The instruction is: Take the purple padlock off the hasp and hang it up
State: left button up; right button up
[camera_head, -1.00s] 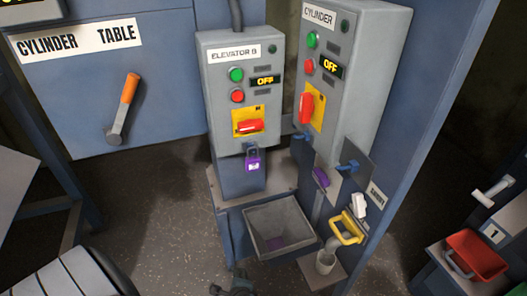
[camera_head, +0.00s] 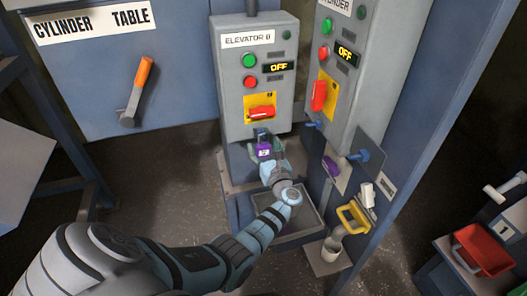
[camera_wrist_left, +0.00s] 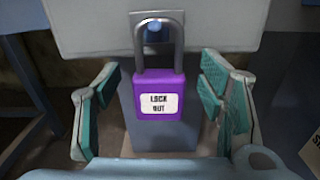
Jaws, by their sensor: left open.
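The purple padlock (camera_head: 264,150) with a white "LOCK OUT" label hangs upright by its closed metal shackle below the Elevator B box (camera_head: 235,90). In the left wrist view the padlock (camera_wrist_left: 158,92) is between the teal-padded fingers of my left gripper (camera_wrist_left: 160,98), with a gap on both sides. The gripper (camera_head: 272,155) is open and close in front of the padlock. The hasp (camera_wrist_left: 157,20) shows at the shackle's top. Blue pegs stick out at the right, one on a grey plate (camera_head: 370,143). My right gripper is out of view.
Another purple item (camera_head: 331,168) hangs near the plate. A yellow handled piece (camera_head: 353,217) and a white cup (camera_head: 332,247) are lower right. A grey open bin (camera_head: 308,222) lies below, partly behind my arm. A red bin (camera_head: 483,250) stands far right.

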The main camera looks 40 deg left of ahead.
aim_at(261, 155)
pick_arm(q)
jog(key=shift+w+a+f, duration=0.25)
jog(key=shift+a+f, duration=0.05)
jog(key=shift+a, duration=0.2)
jog(key=shift+w+a, duration=0.1)
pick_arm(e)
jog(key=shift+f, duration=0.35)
pick_arm(q)
jog(key=shift+r, duration=0.1)
jog(key=c, duration=1.3)
jog(key=shift+r, duration=0.15)
jog(key=shift+r+p, duration=0.85)
jog(key=shift+p, duration=0.25)
jog(key=s+d+p, duration=0.2)
jog(key=s+d, duration=0.1)
jog(key=s, duration=0.2)
jog(key=s+d+p, duration=0.3)
jog(key=s, duration=0.2)
jog(key=s+d+p, duration=0.2)
jog(key=s+d, duration=0.2)
jog(key=s, duration=0.1)
jog(key=shift+s+f+p, duration=0.1)
jog(key=shift+f+p, duration=0.15)
jog(key=shift+p, duration=0.1)
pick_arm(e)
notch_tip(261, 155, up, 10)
